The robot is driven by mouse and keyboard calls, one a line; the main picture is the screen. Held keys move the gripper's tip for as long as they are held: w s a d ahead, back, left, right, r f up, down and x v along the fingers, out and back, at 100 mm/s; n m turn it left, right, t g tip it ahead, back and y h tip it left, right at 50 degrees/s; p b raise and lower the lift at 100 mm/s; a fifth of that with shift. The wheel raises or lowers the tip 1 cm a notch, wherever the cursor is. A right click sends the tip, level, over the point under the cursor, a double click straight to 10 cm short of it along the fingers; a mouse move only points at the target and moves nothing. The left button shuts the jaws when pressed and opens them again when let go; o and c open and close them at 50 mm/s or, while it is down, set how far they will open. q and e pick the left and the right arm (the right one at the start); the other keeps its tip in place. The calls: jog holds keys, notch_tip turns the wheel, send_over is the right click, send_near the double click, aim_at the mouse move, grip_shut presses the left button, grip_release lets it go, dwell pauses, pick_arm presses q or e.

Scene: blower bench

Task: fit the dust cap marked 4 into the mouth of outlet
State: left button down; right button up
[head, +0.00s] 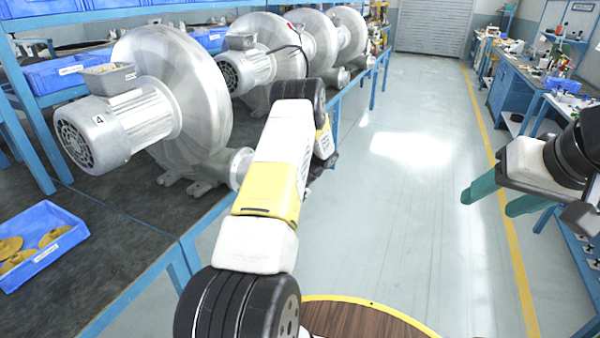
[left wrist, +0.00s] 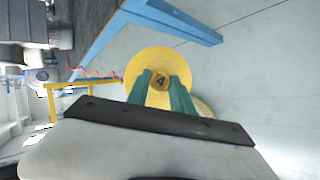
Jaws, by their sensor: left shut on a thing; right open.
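In the left wrist view my left gripper (left wrist: 161,84) is shut on a yellow round dust cap (left wrist: 140,62) marked 4. The cap's marked face shows between the teal fingers. In the head view the cap and the left fingers are hidden behind my left arm. The blower marked 4 (head: 150,110) stands on the bench at left, and its outlet (head: 239,166) points right near the bench edge, partly behind my arm. I cannot see into the outlet's mouth. My right gripper (head: 490,198) is open and empty over the aisle at right.
A blue bin (head: 62,262) with several yellow caps (head: 18,258) lies on the dark bench (head: 130,262). More blowers (head: 265,62) stand farther back along it. The aisle floor (head: 410,190) is clear. Workbenches (head: 515,80) line the right side.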

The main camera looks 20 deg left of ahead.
pick_arm(q)
jog(key=w+a+r+m+t+y, duration=0.2)
jog(key=w+m+t+y, duration=0.6)
jog(key=m, duration=1)
jog(key=w+r+t, duration=0.1)
jog(key=w+t, duration=0.3)
jog(key=t, duration=0.2)
jog(key=shift+a+m+t, duration=0.2)
jog(key=shift+m+t, duration=0.1)
jog(key=shift+w+a, duration=0.2)
jog(key=shift+a, duration=2.2)
jog(key=shift+a, duration=1)
